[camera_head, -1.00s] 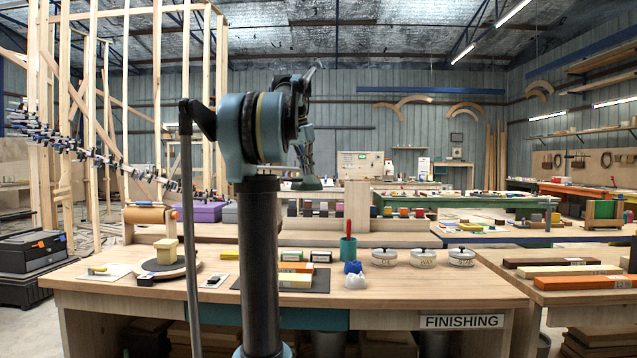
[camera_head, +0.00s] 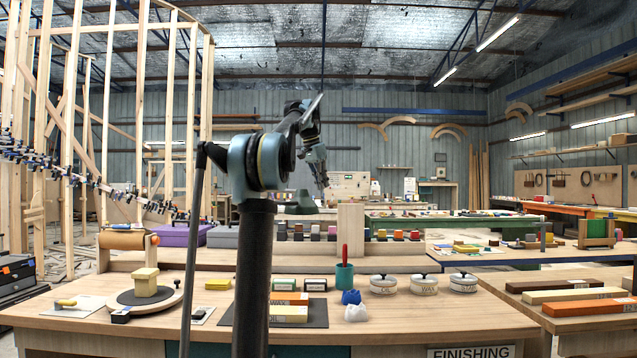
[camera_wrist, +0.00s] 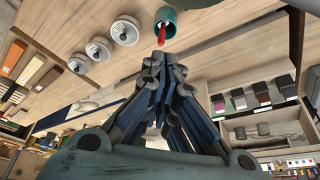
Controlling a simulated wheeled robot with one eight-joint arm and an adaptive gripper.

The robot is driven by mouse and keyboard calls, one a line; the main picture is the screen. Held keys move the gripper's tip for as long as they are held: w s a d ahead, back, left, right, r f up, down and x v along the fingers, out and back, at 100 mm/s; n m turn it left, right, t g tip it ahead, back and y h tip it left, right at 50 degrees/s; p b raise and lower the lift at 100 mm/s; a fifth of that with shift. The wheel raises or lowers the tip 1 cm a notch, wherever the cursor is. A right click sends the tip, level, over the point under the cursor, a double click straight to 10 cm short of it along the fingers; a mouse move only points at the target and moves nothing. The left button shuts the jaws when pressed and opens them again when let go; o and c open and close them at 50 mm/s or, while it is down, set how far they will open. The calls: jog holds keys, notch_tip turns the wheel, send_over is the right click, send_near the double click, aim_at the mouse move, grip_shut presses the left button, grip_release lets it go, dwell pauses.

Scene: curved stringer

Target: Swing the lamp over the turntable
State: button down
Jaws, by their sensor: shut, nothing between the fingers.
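The turntable (camera_head: 120,299) is a dark round disc at the left of the bench in the head view, with a pale wooden block (camera_head: 146,283) on it. A dark green shade (camera_head: 300,204), which looks like the lamp's, shows beyond my arm column, right of the turntable. My arm hides the lamp's support. My gripper (camera_head: 322,184) points down above and just right of the shade; I cannot tell the gap. In the wrist view my gripper (camera_wrist: 161,62) is shut with nothing between its fingertips. I cannot make out the lamp or turntable there.
A teal cup with a red handle (camera_head: 344,275) and several white lidded pots (camera_head: 424,284) stand on the bench (camera_head: 400,322). A dark mat (camera_head: 312,317) holds coloured blocks. A raised shelf with coloured blocks (camera_head: 380,236) runs behind. The bench front between pots and edge is clear.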

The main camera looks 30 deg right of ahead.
notch_tip(320, 180, down, 7)
jog(key=a, duration=0.1)
jog(key=shift+a+f, duration=0.2)
jog(key=shift+a, duration=0.2)
jog(key=shift+s, duration=0.2)
